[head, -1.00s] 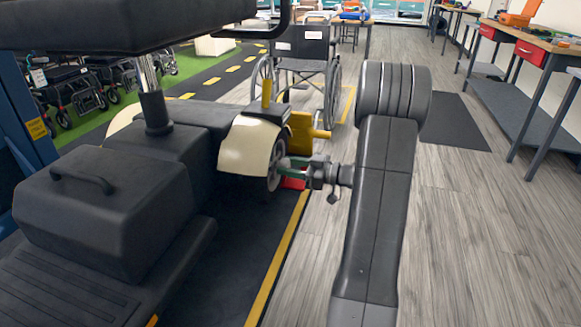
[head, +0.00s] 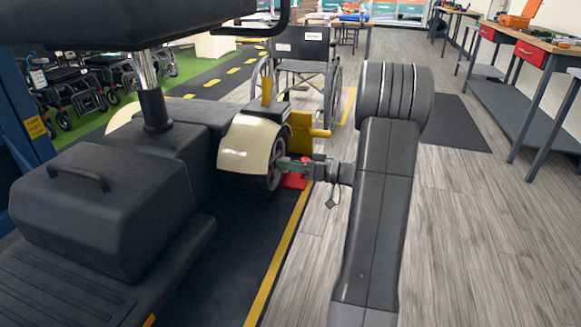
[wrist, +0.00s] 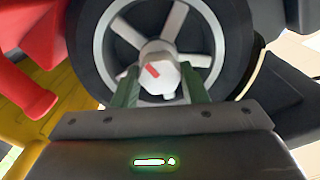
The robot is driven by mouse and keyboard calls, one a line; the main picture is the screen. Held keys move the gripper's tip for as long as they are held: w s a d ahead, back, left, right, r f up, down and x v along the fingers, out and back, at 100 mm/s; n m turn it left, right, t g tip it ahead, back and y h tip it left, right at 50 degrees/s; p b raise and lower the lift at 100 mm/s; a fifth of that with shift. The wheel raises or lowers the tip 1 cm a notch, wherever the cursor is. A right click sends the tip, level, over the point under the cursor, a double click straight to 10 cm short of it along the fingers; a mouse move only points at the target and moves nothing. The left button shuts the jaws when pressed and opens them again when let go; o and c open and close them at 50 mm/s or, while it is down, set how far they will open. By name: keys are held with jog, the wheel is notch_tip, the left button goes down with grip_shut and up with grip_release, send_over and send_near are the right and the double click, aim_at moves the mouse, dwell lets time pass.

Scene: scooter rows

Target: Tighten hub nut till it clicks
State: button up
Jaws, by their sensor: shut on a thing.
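The hub nut (wrist: 162,82) is a pale knob with a short red mark, at the centre of the spoked wheel (wrist: 103,45) in the wrist view. The red mark slants from upper left to lower right. My gripper (wrist: 160,88) has its green fingers on both sides of the nut and is shut on it. In the head view my gripper (head: 284,163) reaches in from the right to the scooter wheel (head: 273,174) under the cream fender (head: 247,145). The nut itself is hidden there by the fingers.
A red support (head: 296,181) and a yellow block (head: 301,132) stand close beside the wheel and gripper. The dark scooter body (head: 105,205) fills the left. A wheelchair (head: 302,62) stands behind. Grey floor (head: 470,220) is clear on the right, before the workbenches (head: 530,45).

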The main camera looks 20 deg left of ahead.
jog(key=shift+f+m+p, duration=0.15)
jog(key=shift+m+p, duration=3.35)
jog(key=shift+m, duration=4.4)
jog(key=o, duration=1)
jog(key=shift+w, duration=0.1)
jog(key=d, duration=0.4)
jog(key=d+p, duration=0.1)
jog(key=d, duration=0.4)
jog(key=d+p, duration=0.1)
jog(key=d, duration=0.3)
jog(key=shift+w+d, duration=0.35)
jog(key=shift+d, duration=0.05)
